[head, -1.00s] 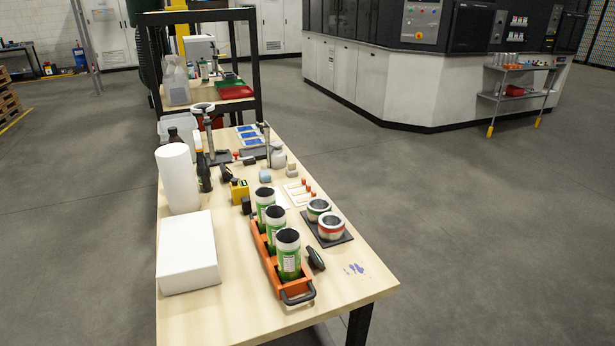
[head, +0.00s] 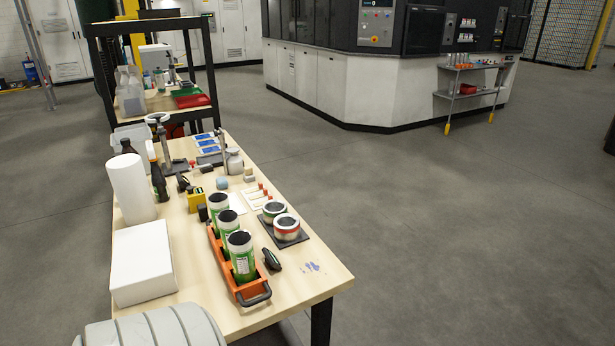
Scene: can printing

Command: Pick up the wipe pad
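A small light-blue block (head: 222,183), which looks like the wipe pad, lies on the wooden table (head: 290,290). It sits right of a yellow box (head: 195,202) and behind the orange carrier. It is small in the head view, and nothing covers it. A blue-purple ink smudge (head: 312,267) marks the table near its front right corner. Neither of my grippers is in view.
An orange carrier (head: 214,254) holds green-and-white cans. A white box (head: 143,262) and white roll (head: 131,190) stand at left. Two ringed round tins (head: 286,228) sit on a dark mat. Floor right of the table is clear.

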